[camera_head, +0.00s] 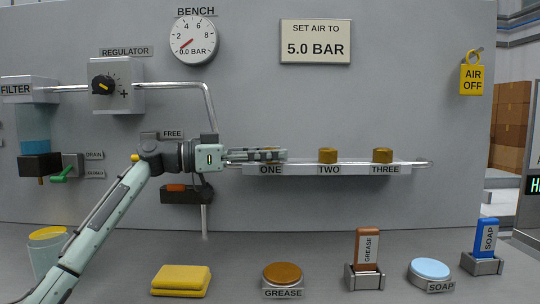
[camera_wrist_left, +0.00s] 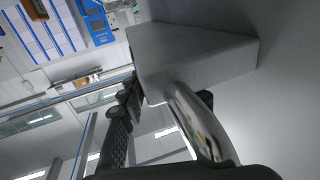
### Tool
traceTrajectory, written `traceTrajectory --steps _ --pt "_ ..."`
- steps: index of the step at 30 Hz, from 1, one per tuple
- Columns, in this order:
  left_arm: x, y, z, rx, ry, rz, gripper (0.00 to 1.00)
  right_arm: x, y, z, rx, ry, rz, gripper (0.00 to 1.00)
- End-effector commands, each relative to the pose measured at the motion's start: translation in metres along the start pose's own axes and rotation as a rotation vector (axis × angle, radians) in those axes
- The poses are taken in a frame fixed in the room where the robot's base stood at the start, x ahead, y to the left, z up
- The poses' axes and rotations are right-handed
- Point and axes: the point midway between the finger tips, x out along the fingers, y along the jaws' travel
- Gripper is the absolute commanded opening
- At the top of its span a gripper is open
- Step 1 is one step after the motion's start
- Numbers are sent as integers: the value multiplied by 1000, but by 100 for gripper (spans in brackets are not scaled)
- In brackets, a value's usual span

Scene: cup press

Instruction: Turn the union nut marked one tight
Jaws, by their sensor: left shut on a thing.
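My left gripper (camera_head: 282,155) reaches in from the left, its fingers lying level just above the label ONE (camera_head: 270,169) on the pale manifold bar (camera_head: 403,169). It is shut on the union nut marked one, which the fingers almost wholly hide. The nuts marked two (camera_head: 328,156) and three (camera_head: 382,155) are brass-coloured and stand uncovered on the bar to the right. In the left wrist view the dark fingers (camera_wrist_left: 168,95) show beside a shiny curved metal part (camera_wrist_left: 192,118); I cannot make out the nut there. My right gripper is not in view.
The gauge (camera_head: 195,40) reads about 0 bar, beside a regulator (camera_head: 115,86) and filter (camera_head: 33,120). A sign (camera_head: 316,42) says 5.0 bar. A yellow AIR OFF tag (camera_head: 472,76) hangs right. Yellow cloths (camera_head: 181,279), a grease pot (camera_head: 282,273) and a soap pot (camera_head: 430,268) stand in front.

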Motion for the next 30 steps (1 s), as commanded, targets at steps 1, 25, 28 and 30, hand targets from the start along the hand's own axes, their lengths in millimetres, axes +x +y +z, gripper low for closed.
traceTrajectory --steps 1,25,28,30 --pt "0 0 2 -1 -4 0 3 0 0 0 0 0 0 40" --pt "0 0 -23 3 0 -1 54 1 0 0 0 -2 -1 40" --pt "0 0 -44 4 1 0 54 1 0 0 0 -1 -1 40" --pt "1 1 -57 3 -1 0 54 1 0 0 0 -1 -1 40"
